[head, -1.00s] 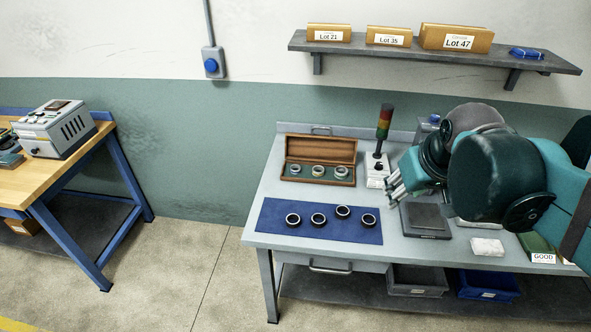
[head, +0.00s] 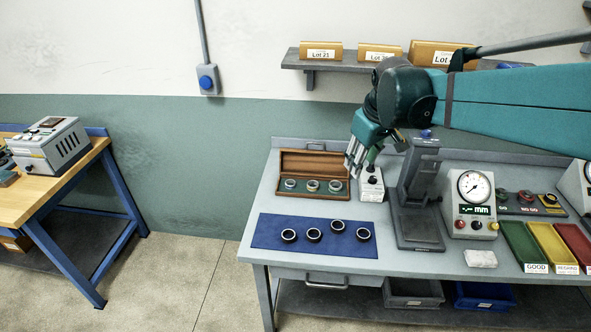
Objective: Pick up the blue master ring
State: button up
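An open wooden box (head: 347,186) stands at the back left of the grey bench, with three small metal rings in a row: a left ring (head: 290,183), a middle ring (head: 313,185) and a right ring (head: 335,186). Their colour marks are too small to tell, so I cannot say which one is the blue master ring. My gripper (head: 354,168) hangs from the teal arm just right of the box, fingers pointing down, apart from the rings. No ring shows in it. Its finger opening is too small to judge.
Several dark rings lie on a blue mat (head: 270,228) in front. A dark gauge stand (head: 419,200), a dial gauge unit (head: 471,205) and the green, yellow and red trays (head: 523,245) lie right. A shelf (head: 293,62) hangs behind.

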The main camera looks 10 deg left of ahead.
jog(key=w+a+f+n+g+p, duration=0.1)
jog(key=w+a+f+n, duration=0.2)
jog(key=w+a, duration=0.5)
jog(key=w+a+f+n+g+p, duration=0.1)
jog(key=w+a+f+n, duration=0.2)
jog(key=w+a+f, duration=0.5)
jog(key=w+a+f+n+g+p, duration=0.2)
jog(key=w+a+f, duration=0.6)
jog(key=f, duration=0.5)
jog(key=shift+w+a+n+h, duration=0.3)
jog(key=shift+w+n, duration=0.3)
jog(key=shift+w, duration=0.4)
jog(key=shift+f, duration=0.1)
jog(key=shift+f, duration=1.2)
jog(key=shift+w+f, duration=0.15)
jog(key=shift+f, duration=2.45)
